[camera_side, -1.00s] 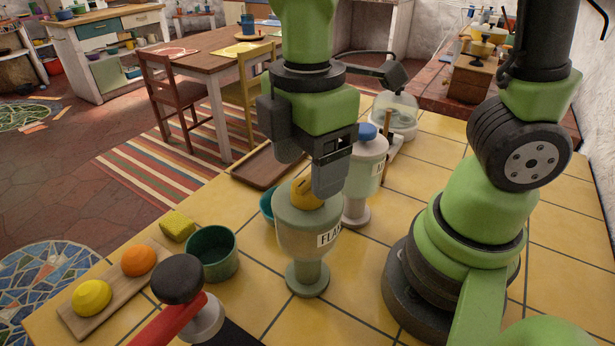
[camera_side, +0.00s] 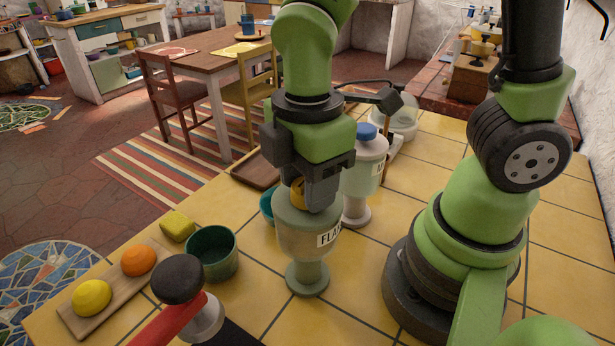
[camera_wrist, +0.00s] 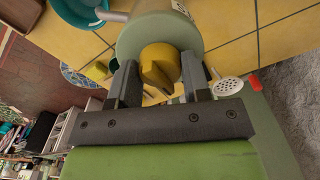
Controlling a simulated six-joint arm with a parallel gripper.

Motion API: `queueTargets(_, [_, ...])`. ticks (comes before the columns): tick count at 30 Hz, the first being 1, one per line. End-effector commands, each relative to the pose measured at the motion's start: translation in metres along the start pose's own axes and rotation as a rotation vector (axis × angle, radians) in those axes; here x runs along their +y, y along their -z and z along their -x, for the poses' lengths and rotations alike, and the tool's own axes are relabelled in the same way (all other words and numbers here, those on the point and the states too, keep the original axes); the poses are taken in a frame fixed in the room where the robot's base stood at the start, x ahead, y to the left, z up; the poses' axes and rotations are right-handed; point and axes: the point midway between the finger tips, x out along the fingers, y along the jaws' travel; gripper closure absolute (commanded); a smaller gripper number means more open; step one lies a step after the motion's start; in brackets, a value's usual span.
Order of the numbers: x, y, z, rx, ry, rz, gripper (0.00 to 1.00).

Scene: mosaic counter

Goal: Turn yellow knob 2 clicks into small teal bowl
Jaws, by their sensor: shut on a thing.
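The yellow knob (camera_side: 297,194) sits on top of a pale green dispenser (camera_side: 303,236) with a label that starts "FLA". My gripper (camera_side: 314,195) points down over the dispenser and is shut on the knob. In the wrist view the knob (camera_wrist: 157,66) shows between the two dark fingers (camera_wrist: 160,82). The small teal bowl (camera_side: 266,204) stands on the counter behind and left of the dispenser, partly hidden by it. In the wrist view the bowl (camera_wrist: 76,14) lies by the dispenser's spout (camera_wrist: 112,16). I cannot see what is in it.
A blue-topped dispenser (camera_side: 365,158) stands close behind. A dark green pot (camera_side: 222,270), a yellow sponge (camera_side: 177,225) and a board (camera_side: 117,299) with an orange and a yellow dome-shaped thing are to the left. A red-handled tool with a black knob (camera_side: 177,280) is in front.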

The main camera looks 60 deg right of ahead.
Motion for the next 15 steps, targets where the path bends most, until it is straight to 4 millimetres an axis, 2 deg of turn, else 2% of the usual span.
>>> queueTargets(8, [0.0,-0.0001,0.0003,-0.001,0.0,-0.085,0.8])
queueTargets(15, [0.0,-0.0002,0.0003,-0.002,-0.001,-0.266,0.8])
